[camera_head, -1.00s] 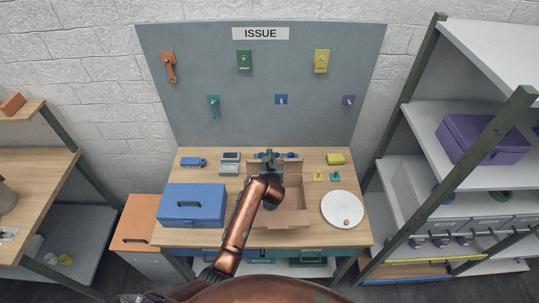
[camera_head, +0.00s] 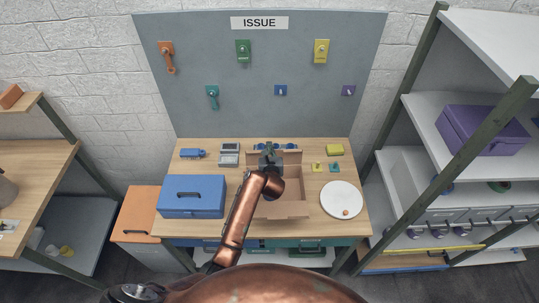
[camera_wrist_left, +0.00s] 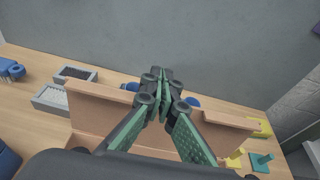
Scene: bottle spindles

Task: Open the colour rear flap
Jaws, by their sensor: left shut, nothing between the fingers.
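A brown cardboard box (camera_head: 290,209) stands on the wooden table, its inside partly visible and partly covered by my left arm. Its rear flap (camera_head: 291,157) shows as a strip along the far side. In the left wrist view the flap (camera_wrist_left: 97,112) spans both sides of the fingers, its middle hidden behind them. My left gripper (camera_head: 269,150) is at the box's far side, over the flap's left part. In the left wrist view my left gripper (camera_wrist_left: 163,86) is shut and empty, tips above the flap's top edge. Whether it touches the flap I cannot tell. My right gripper is not in view.
A blue case (camera_head: 191,197) stands left of the box, and a white plate (camera_head: 341,201) lies right. Small yellow and teal pieces (camera_head: 325,167) lie near the box's right rear. A grey board (camera_head: 265,115) rises behind the table.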

